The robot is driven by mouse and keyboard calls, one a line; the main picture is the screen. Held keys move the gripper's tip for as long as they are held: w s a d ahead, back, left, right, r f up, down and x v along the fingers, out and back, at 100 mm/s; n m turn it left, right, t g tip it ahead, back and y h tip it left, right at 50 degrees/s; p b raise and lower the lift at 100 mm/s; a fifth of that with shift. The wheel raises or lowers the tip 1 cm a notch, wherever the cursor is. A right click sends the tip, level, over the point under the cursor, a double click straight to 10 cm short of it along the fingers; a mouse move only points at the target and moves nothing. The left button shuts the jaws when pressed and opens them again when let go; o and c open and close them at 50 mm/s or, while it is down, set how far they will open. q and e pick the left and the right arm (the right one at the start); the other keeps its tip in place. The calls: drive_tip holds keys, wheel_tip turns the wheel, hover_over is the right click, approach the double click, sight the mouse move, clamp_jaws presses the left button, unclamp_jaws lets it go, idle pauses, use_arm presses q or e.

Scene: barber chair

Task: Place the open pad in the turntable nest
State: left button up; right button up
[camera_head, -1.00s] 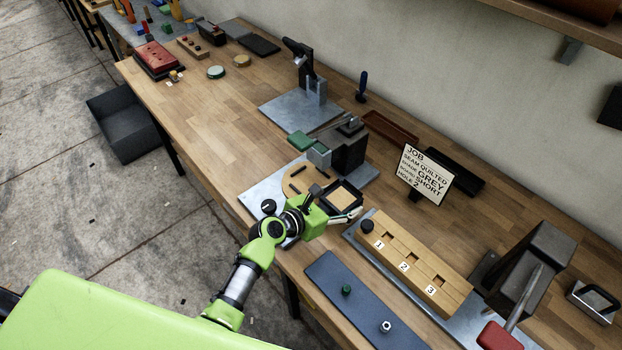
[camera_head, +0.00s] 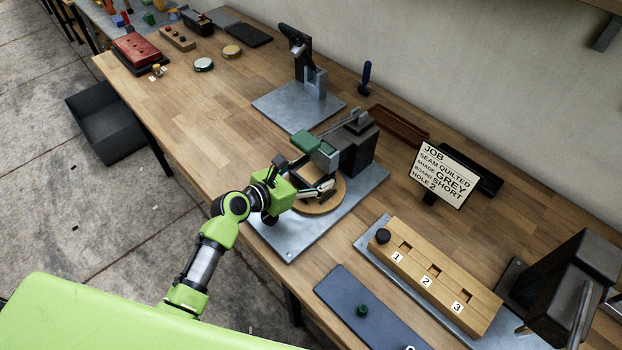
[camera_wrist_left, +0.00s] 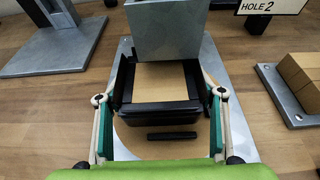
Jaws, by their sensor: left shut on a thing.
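The open pad (camera_wrist_left: 160,107), a square dark frame with a tan board inside, is between the fingers of my left gripper (camera_wrist_left: 162,98) in the left wrist view. The fingers are shut on its left and right sides. In the head view, the gripper (camera_head: 321,189) is over the round wooden turntable (camera_head: 318,208) and hides most of the pad. A short dark bar (camera_wrist_left: 172,135) lies on the turntable on the near side of the pad. Whether the pad touches the turntable or is slightly above it, I cannot tell. My right gripper is not in view.
A grey press block (camera_wrist_left: 165,30) hangs close over the pad's far side; its dark stand (camera_head: 357,150) is behind. A job sign (camera_head: 443,175) reads grey, short, hole 2. A wooden block with numbered holes (camera_head: 440,275) stands to the right.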

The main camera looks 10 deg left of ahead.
use_arm(q)
drive_tip(key=shift+s+d+f, duration=0.3)
drive_tip(key=shift+s+d, duration=0.2)
drive_tip(key=shift+s, duration=0.1)
drive_tip(key=o, duration=1.2)
drive_tip(key=shift+d, duration=0.1)
drive_tip(key=o, duration=0.3)
drive_tip(key=shift+o, duration=0.2)
drive_tip(key=shift+w+a+f, duration=0.1)
drive_tip(key=shift+w+a, duration=0.05)
drive_tip(key=shift+a, duration=0.1)
drive_tip(key=shift+s+a+r, duration=0.15)
drive_tip(key=shift+s+r, duration=0.1)
drive_tip(key=shift+s, duration=0.1)
drive_tip(key=v, duration=1)
drive_tip(key=shift+s+a+r, duration=0.1)
drive_tip(key=shift+a, duration=0.05)
drive_tip(key=shift+s+a+r, duration=0.2)
drive_tip(key=shift+s+a, duration=0.05)
drive_tip(key=shift+s, duration=0.05)
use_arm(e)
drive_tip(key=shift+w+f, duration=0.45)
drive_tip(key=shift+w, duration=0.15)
